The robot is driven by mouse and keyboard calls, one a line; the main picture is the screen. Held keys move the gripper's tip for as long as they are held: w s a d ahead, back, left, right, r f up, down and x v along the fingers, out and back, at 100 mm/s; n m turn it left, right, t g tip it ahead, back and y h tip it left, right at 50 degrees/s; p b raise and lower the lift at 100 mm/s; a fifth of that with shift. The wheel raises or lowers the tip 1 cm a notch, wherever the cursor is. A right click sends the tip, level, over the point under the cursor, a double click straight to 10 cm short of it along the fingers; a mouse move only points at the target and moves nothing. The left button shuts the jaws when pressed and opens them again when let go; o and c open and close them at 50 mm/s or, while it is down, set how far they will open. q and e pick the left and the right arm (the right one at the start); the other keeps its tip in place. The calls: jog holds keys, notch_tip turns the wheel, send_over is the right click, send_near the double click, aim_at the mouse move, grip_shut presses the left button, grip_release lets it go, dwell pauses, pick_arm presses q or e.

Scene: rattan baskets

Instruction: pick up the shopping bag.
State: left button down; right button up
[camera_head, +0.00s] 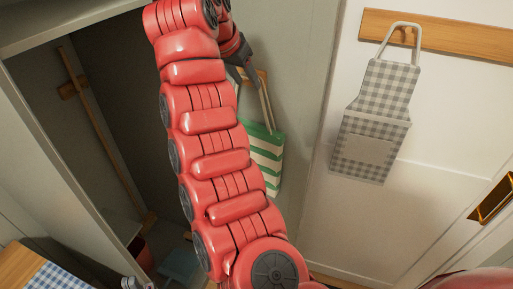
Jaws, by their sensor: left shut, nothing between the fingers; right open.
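The shopping bag (268,157) has green and white stripes and hangs on the wall in the upper middle. Its pale handle (266,103) runs up to a wooden hook board (262,75). My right gripper (241,78) is open, its dark fingers beside the upper handle. I cannot tell whether they touch it. My red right arm crosses the middle of the view and hides the left part of the bag. My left gripper (131,284) shows only as a small grey part at the bottom edge, shut and empty, well away from the bag.
A checked apron (372,125) hangs from a wooden rail (450,38) at right. A blue checked cloth (62,278) lies at lower left. A brass fitting (493,200) is at the right edge.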

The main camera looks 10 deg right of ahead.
notch_tip(320, 180, down, 2)
jog(key=d+b, duration=0.1)
jog(key=b, duration=0.6)
send_near(265, 112)
jog(key=p+x, duration=0.3)
jog(key=x, duration=0.2)
jog(key=shift+w+f+p, duration=0.15)
jog(key=shift+f+p, duration=0.1)
jog(key=shift+p, duration=0.1)
jog(key=x, duration=0.3)
jog(key=shift+d+p, duration=0.15)
jog(key=shift+p, duration=0.2)
